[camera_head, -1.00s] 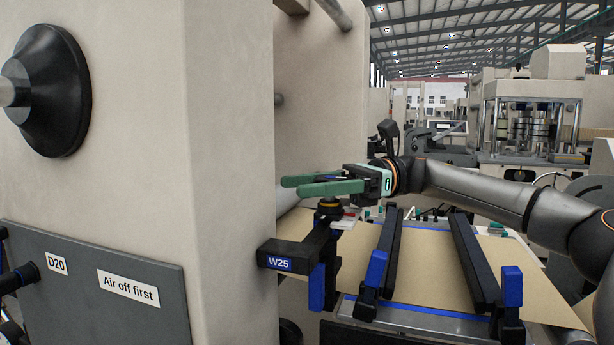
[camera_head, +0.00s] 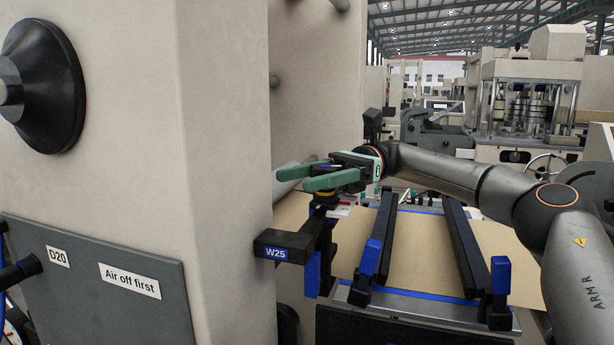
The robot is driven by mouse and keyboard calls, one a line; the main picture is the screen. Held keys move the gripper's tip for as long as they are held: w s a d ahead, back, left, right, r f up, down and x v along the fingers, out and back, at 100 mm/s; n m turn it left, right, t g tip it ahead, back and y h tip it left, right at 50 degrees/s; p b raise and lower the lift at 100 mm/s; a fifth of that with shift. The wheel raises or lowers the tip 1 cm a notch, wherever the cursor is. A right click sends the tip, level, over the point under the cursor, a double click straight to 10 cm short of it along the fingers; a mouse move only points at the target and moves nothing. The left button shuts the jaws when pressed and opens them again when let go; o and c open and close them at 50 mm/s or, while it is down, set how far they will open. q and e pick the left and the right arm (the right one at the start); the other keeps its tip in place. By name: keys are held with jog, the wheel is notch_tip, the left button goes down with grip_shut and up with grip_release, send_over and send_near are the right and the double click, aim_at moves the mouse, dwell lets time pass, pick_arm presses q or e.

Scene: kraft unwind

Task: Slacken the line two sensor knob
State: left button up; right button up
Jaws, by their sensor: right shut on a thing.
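My right gripper (camera_head: 298,178), with green fingers, reaches in from the right over the black bracket labelled W25 (camera_head: 291,247). Its fingers are shut on the sensor knob (camera_head: 325,196), a dark knob with a yellow ring on top of the bracket's upright. The fingers hide most of the knob, and their tips extend past it to the left. I cannot read a line number on the knob. My left gripper is not in view.
A large beige machine frame (camera_head: 222,130) stands close on the left, with a grey panel (camera_head: 100,300) reading D20 and "Air off first". Brown kraft web (camera_head: 420,255) runs under two black bars (camera_head: 465,245) with blue ends. Other machines stand behind.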

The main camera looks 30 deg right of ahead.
jog(key=o, duration=1.1)
jog(key=shift+f, duration=0.45)
jog(key=shift+o, duration=1.4)
jog(key=shift+r, duration=0.2)
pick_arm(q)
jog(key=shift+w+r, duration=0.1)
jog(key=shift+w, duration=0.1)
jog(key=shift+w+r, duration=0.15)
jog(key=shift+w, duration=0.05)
pick_arm(e)
jog(key=shift+r, duration=0.1)
